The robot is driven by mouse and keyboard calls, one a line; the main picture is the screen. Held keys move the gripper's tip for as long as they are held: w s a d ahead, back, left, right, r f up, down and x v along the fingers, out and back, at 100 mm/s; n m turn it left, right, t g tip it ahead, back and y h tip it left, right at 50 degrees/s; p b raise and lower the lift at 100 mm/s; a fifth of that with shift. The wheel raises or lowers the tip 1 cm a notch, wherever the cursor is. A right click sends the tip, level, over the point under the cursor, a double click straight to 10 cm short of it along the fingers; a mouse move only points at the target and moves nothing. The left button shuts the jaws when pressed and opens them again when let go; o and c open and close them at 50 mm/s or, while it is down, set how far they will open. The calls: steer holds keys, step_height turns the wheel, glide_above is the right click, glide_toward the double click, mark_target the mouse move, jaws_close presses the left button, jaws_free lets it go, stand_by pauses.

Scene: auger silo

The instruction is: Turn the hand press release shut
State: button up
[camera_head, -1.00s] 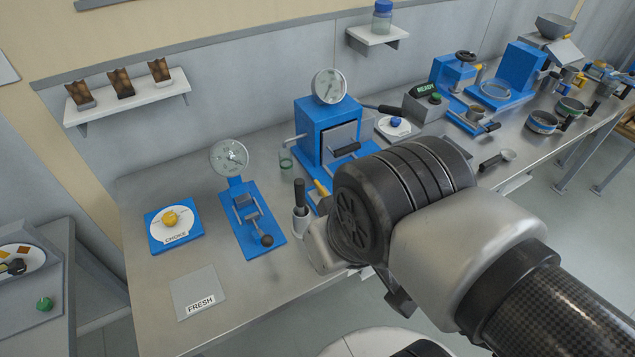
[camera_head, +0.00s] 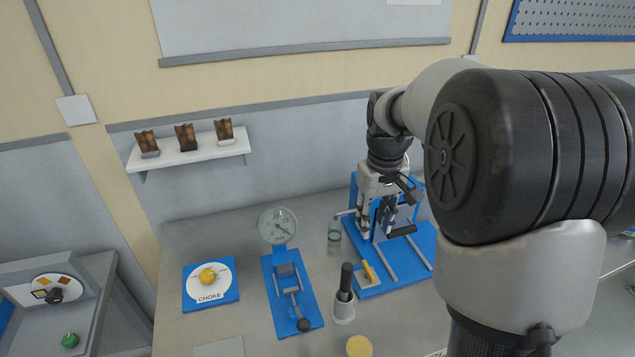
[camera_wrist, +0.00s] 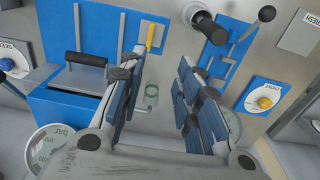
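The press (camera_head: 402,213) is a blue box on a blue base, partly hidden by my arm; its box fills the left of the wrist view (camera_wrist: 58,122). A short grey lever (camera_head: 346,213) sticks out on its left side. A yellow handle (camera_head: 369,271) stands on the front left of the base and also shows in the wrist view (camera_wrist: 152,36). No label tells which one is the release. My gripper (camera_head: 376,235) points down beside the box's left part. In the wrist view its fingers (camera_wrist: 155,68) are apart, with nothing visibly held between them.
A green-tinted glass jar (camera_head: 334,232) stands left of the press. A blue lever device (camera_head: 290,290) with a round gauge (camera_head: 278,226) and the CHOKE dial (camera_head: 210,284) are farther left. Bare bench lies between them.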

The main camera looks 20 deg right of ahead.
step_height(320, 180, down, 3)
steer(key=w+d, duration=0.2)
steer(key=b, duration=0.5)
glide_toward(368, 269)
steer(key=f, duration=0.9)
steer(key=shift+w+d, duration=0.15)
steer(key=shift+w, duration=0.05)
steer(key=shift+c, duration=0.5)
jaws_close()
